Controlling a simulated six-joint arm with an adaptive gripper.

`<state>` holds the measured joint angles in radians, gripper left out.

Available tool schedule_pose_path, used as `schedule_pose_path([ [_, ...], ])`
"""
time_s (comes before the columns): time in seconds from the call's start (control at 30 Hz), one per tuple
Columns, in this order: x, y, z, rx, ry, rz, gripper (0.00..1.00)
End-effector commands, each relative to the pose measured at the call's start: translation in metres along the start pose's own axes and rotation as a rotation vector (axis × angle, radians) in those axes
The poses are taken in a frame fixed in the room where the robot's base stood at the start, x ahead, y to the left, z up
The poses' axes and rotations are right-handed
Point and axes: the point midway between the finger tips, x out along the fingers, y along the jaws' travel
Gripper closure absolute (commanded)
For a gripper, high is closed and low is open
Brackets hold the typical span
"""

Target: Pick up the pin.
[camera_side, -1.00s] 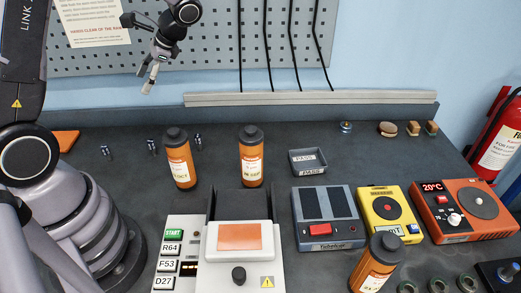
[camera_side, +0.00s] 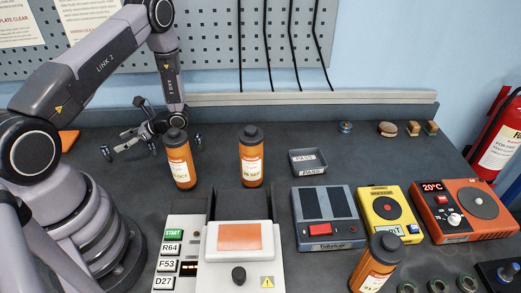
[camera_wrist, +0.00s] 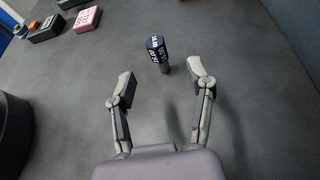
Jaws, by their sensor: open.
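A small dark pin with white lettering on its cap (camera_wrist: 156,46) stands upright on the bench in the wrist view, its stem just beyond and between my fingertips. In the side view a small pin (camera_side: 106,152) stands at the left, just off my fingertips, and is probably the same one. Two similar small pins, one beside my wrist (camera_side: 153,147) and one farther right (camera_side: 198,141), are also in the side view. My gripper (camera_side: 121,141) is low over the bench, fingers spread and pointing left. In the wrist view my gripper (camera_wrist: 161,68) is open and empty.
Two orange bottles (camera_side: 181,166) (camera_side: 251,163) stand right of my gripper. An orange pad (camera_side: 69,140) lies at the back left. Bench around the pin in the wrist view is clear. A pink box (camera_wrist: 87,20) shows farther off.

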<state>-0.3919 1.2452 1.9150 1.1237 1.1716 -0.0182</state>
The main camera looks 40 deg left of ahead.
Motion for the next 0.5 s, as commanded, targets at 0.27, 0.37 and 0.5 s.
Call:
schedule_pose_path([
  [0.27,0.025,0.002,0.002,0.001,0.001,0.003,0.46],
  [0.37,0.04,0.003,0.005,0.001,0.001,0.005,0.46],
  [0.5,0.06,0.004,0.006,0.002,0.001,0.005,0.46],
])
